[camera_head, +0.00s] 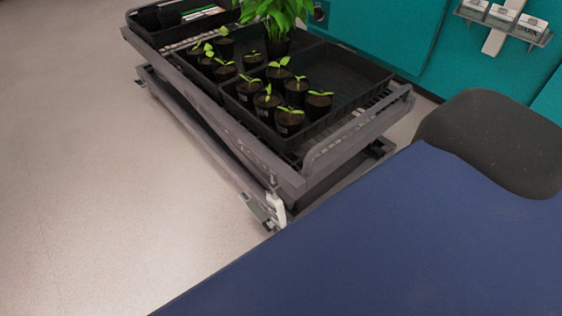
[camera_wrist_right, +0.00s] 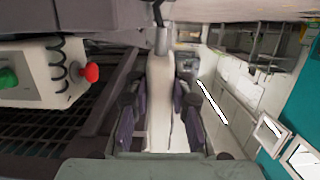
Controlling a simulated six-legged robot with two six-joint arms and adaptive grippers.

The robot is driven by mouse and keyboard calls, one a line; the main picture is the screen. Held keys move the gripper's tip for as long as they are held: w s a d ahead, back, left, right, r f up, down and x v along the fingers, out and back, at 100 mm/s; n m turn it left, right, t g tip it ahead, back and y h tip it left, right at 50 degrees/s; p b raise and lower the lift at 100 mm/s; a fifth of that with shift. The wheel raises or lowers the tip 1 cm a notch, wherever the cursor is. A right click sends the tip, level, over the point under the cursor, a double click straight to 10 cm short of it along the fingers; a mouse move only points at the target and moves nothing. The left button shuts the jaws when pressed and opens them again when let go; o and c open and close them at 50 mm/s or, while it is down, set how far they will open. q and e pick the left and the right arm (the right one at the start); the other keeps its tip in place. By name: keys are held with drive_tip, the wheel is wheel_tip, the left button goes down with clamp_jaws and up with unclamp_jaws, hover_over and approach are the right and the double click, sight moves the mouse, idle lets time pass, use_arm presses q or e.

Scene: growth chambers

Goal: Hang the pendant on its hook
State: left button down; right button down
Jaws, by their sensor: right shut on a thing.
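In the right wrist view, my right gripper (camera_wrist_right: 156,100) has its dark, purple-padded fingers on either side of a pale, narrow upright body, which I take for the pendant (camera_wrist_right: 160,85). A grey metal neck shows at its far end. The gripper is shut on it. In the head view a small white piece (camera_head: 277,208) shows at the cart's near corner, beside a grey-green metal part; it is too small to identify surely. I cannot make out the hook. My left gripper is in neither view.
A dark cart (camera_head: 235,150) holds black trays of potted seedlings and a leafy plant. In the wrist view, a white control box (camera_wrist_right: 40,80) with a red button, a green part and a black coiled cable stands left of the gripper. Open floor (camera_head: 90,180) lies left of the cart.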

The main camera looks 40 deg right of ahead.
drive_tip(key=c, duration=1.1)
unclamp_jaws()
drive_tip(key=shift+s, duration=0.1)
drive_tip(key=v, duration=1.1)
drive_tip(key=shift+s, duration=0.4)
drive_tip(key=shift+r, duration=0.15)
